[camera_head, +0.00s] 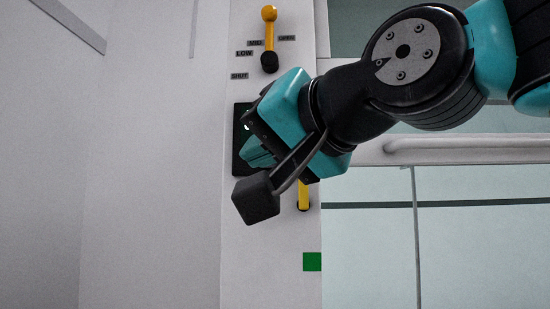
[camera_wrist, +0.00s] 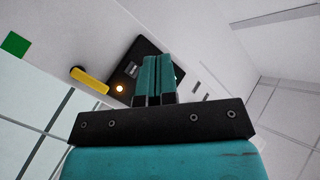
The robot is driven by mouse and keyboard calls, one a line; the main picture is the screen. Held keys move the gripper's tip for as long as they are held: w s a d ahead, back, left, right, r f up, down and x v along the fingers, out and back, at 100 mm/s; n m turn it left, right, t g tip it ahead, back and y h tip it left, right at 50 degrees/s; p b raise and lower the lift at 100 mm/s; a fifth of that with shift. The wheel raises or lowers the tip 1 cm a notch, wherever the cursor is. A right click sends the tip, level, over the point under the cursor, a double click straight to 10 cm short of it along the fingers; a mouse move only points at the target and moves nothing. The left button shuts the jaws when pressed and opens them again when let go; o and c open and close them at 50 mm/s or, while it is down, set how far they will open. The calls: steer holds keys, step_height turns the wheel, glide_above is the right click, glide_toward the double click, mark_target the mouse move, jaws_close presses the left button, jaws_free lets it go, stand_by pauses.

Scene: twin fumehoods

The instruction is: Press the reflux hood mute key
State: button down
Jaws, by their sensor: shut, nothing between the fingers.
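A black control panel (camera_head: 240,112) sits on the white post in the head view, mostly hidden behind my gripper. In the wrist view, the panel (camera_wrist: 147,51) shows an amber light (camera_wrist: 120,88) and a grey rectangular part (camera_wrist: 131,71). I cannot tell which part is the mute key. My gripper (camera_head: 250,157) is shut and empty, with its teal fingers over the panel. In the wrist view the fingers (camera_wrist: 153,62) cover the panel's middle. Whether the tips touch it is unclear.
A yellow lever (camera_head: 269,32) with a black knob stands above the panel beside labels SHUT, LOW, MID and OPEN. A second yellow handle (camera_head: 304,195) is below my gripper. A green square (camera_head: 312,262) marks the post lower down. A glass sash (camera_head: 470,240) with a bar handle (camera_head: 460,147) lies right.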

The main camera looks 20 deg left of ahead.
steer(key=shift+w, duration=0.1)
steer(key=w+a+p, duration=0.2)
steer(key=w+p, duration=0.2)
steer(key=w, duration=0.4)
steer(key=shift+w, duration=0.2)
stand_by(2.1)
steer(key=shift+w+a, duration=0.1)
steer(key=shift+w, duration=0.3)
steer(key=shift+w+a, duration=0.1)
steer(key=shift+w, duration=0.2)
stand_by(0.4)
stand_by(0.4)
steer(key=shift+s+d, duration=0.2)
steer(key=shift+s, duration=0.5)
steer(key=shift+s+b, duration=0.15)
steer(key=shift+b, duration=0.25)
